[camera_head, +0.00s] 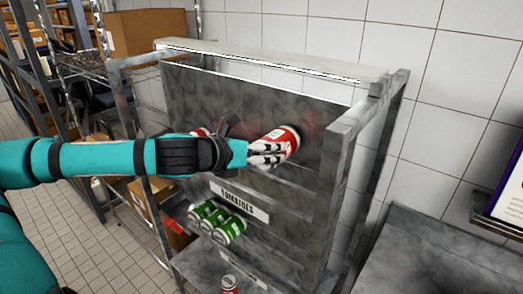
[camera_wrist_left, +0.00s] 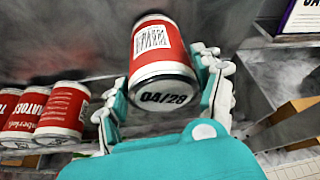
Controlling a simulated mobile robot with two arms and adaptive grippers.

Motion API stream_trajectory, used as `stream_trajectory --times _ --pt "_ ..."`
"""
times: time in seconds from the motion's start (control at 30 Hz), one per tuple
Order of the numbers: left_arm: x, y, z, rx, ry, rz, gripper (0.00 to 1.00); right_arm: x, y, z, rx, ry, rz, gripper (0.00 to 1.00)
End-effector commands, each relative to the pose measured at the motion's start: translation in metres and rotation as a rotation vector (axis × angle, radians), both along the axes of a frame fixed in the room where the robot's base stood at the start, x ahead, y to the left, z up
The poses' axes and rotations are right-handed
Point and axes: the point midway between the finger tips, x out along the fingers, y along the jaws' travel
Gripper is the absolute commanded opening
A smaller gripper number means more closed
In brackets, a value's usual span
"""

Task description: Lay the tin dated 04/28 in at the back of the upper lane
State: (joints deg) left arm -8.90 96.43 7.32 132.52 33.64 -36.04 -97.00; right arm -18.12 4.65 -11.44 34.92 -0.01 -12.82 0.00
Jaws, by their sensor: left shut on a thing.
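The red tin dated 04/28 (camera_wrist_left: 160,55) is in my left gripper (camera_wrist_left: 165,88), its dated end facing the wrist camera. In the head view the same tin (camera_head: 281,141) is held in front of the rack's upper back panel. My left gripper (camera_head: 268,153) is shut on it there. Several red tins (camera_wrist_left: 62,112) lie in a row on the upper lane, to the left in the left wrist view. In the head view part of one red tin (camera_head: 200,132) shows behind my left arm. My right gripper is not in view.
The grey metal rack (camera_head: 338,165) has upright posts at its sides. Below, green tins (camera_head: 218,222) lie in a lower lane by a TOMATOES label (camera_head: 238,200). Another tin (camera_head: 229,284) sits lower. A bare metal table (camera_head: 425,262) stands at the right.

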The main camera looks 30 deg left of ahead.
Motion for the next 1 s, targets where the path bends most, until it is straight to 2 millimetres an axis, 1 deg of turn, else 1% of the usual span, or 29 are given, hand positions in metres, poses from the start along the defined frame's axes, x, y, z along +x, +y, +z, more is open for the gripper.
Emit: stream_trajectory --times 0.03,0.2,0.3,0.47,0.7,0.83,1.0 --pt "0.000 0.000 -0.009 0.000 -0.003 -0.001 0.15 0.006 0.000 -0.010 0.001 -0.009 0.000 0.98" --pt "0.000 0.000 -0.024 0.001 -0.005 -0.002 0.15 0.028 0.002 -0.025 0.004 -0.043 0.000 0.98" --pt "0.000 0.000 -0.033 0.001 -0.004 -0.002 0.15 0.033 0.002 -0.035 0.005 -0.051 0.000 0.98" --pt "0.000 0.000 -0.046 0.002 -0.005 -0.001 0.15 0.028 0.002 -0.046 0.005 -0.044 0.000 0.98" --pt "0.000 0.000 -0.069 0.002 -0.005 -0.001 0.15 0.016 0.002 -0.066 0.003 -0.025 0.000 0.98" --pt "0.000 0.000 -0.077 0.002 -0.005 -0.002 0.15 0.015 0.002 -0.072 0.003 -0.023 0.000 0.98" --pt "0.000 0.000 -0.080 0.002 -0.005 -0.002 0.15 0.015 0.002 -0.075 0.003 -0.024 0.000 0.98"
